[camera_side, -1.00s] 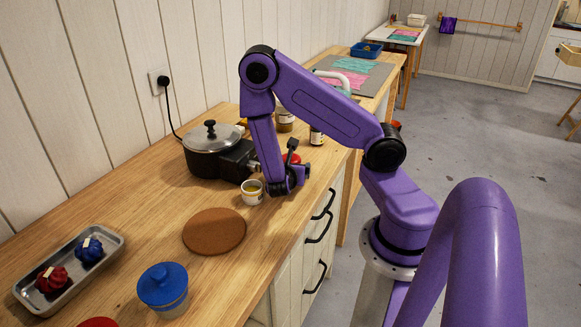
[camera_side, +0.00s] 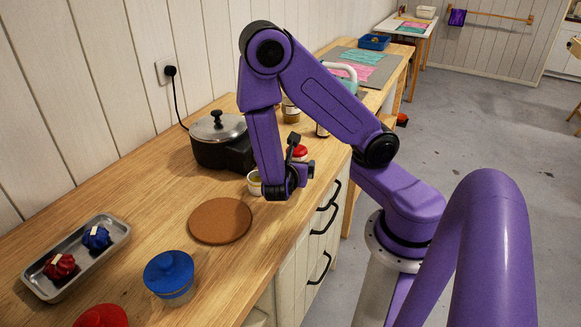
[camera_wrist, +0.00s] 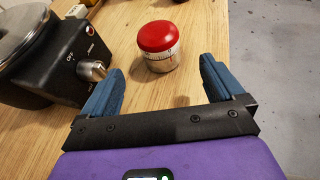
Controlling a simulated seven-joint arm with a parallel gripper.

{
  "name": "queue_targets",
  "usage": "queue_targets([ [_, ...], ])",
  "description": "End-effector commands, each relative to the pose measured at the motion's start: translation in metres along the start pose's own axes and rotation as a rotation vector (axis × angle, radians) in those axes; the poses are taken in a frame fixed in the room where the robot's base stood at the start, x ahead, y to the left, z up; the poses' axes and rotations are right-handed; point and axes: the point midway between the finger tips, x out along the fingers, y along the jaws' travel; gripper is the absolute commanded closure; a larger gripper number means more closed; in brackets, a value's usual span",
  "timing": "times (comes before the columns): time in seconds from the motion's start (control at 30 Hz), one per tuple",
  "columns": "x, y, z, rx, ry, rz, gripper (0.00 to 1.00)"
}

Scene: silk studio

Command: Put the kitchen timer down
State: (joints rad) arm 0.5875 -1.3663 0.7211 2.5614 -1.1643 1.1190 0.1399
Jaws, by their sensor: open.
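The kitchen timer (camera_wrist: 158,42) has a red domed top and a pale, marked lower band. It stands upright on the wooden worktop (camera_wrist: 190,92), a little beyond my fingertips in the wrist view. In the side view its red top (camera_side: 300,152) shows just behind my wrist, and its lower part is mostly hidden. My gripper (camera_wrist: 160,80) is open and empty, with a blue finger on each side of the gap facing the timer. In the side view my gripper (camera_side: 285,185) is low over the worktop near its front edge.
A black electric heater (camera_wrist: 65,75) with a lidded pot (camera_side: 218,128) stands to the left. A small white cup (camera_side: 254,184) is close by my gripper. A round brown mat (camera_side: 220,220), a blue-lidded jar (camera_side: 169,275) and a metal tray (camera_side: 118,238) lie nearer. Jars stand behind.

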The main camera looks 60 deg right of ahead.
Motion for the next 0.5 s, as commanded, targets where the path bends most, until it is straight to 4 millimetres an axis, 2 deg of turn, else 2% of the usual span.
queue_targets([
  [0.1, -0.014, 0.001, 0.0, 0.002, 0.001, 0.003, 0.05],
  [0.3, -0.025, -0.001, 0.001, 0.017, 0.011, -0.005, 0.05],
  [0.5, -0.046, -0.013, 0.004, 0.18, 0.135, -0.064, 0.05],
])
